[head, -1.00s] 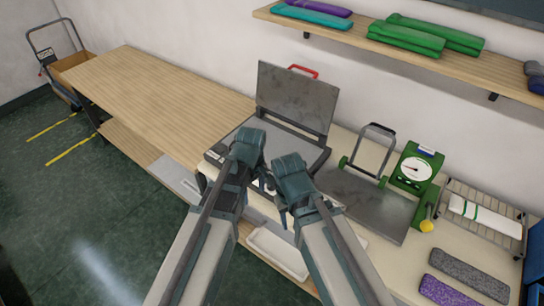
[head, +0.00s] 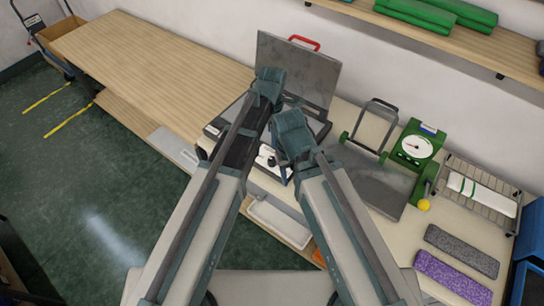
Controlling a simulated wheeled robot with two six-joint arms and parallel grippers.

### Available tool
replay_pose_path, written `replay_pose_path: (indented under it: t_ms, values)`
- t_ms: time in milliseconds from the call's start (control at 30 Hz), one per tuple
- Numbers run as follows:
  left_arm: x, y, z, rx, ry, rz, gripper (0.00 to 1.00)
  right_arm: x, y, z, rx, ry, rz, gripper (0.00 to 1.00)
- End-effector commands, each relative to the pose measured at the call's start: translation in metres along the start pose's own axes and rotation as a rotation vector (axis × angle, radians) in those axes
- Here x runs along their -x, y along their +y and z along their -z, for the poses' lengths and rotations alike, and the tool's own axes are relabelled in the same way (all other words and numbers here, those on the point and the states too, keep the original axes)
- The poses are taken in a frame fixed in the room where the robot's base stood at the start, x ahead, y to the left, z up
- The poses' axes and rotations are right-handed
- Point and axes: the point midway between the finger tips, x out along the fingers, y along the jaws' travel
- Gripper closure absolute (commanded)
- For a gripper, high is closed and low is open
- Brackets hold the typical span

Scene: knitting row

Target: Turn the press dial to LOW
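The press (head: 299,75) stands open on the bench, its grey lid raised with a red handle (head: 304,42) on top. A white panel with small dark parts (head: 268,158) shows low at its front between my arms. The dial may be there, but it is too small and covered to tell, and its setting cannot be read. My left gripper (head: 269,84) is over the press plate, near the lid. My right gripper (head: 291,132) is over the press's front right, close to the panel.
Right of the press are a metal plate with a handled frame (head: 370,128), a green dial scale (head: 416,146), a wire rack (head: 482,188) with a white roll, and grey and purple slabs (head: 453,277). The wooden table (head: 150,65) at left is clear.

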Motion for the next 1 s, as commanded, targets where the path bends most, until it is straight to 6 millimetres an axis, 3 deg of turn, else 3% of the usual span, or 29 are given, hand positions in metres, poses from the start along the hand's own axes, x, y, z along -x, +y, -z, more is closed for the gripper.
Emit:
replay_pose_path:
  t_ms: [267, 1000]
  values:
    - [-0.026, 0.0, 0.0, -0.001, 0.0, 0.0, 0.26, -0.026, -0.002, 0.002, 0.004, 0.0, -0.001, 0.5]
    - [-0.128, 0.0, 0.0, -0.002, 0.0, 0.0, 0.26, -0.128, -0.012, 0.008, 0.002, 0.0, -0.001, 0.5]
